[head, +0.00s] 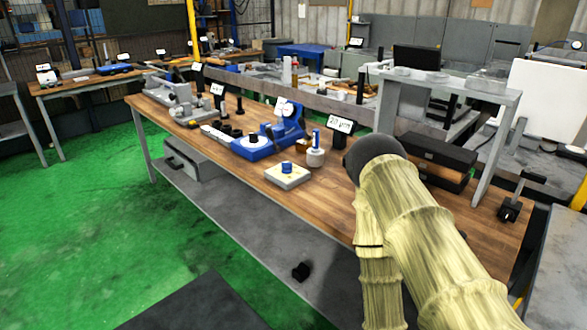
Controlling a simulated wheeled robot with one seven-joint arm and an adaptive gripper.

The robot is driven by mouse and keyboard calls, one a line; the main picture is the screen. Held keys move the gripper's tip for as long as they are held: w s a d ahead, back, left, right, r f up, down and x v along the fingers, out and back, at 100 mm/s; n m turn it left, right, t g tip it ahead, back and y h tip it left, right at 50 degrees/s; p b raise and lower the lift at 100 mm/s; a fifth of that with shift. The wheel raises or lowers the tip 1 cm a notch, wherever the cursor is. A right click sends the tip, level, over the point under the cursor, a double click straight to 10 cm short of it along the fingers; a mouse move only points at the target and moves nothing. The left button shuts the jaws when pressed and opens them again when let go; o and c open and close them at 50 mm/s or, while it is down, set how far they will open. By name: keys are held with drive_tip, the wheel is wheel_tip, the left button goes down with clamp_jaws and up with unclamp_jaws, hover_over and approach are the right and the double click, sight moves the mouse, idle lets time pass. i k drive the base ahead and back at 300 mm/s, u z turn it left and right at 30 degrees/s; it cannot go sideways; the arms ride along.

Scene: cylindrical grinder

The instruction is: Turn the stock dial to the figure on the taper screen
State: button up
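A pale square block with a round blue knob (287,168) on top sits near the front edge of the wooden bench; it may be the stock dial, but its marks are too small to read. A small tilted white screen (341,125) stands behind it to the right, with dark figures I cannot read surely. Other small screens (217,89) stand further left; I cannot tell which is the taper screen. My arm, in a yellowish sleeve with a dark rounded joint, reaches in from the lower right. My gripper's fingers do not show.
A blue machine (268,140) stands on the wooden bench (225,168) left of the block. A white-and-blue bottle (316,150) stands just behind it. Dark boxes (437,155) lie to the right, beyond my arm.

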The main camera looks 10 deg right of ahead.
sight(287, 168)
drive_tip(key=u, duration=0.6)
drive_tip(key=i, duration=1.2)
drive_tip(key=z, duration=0.65)
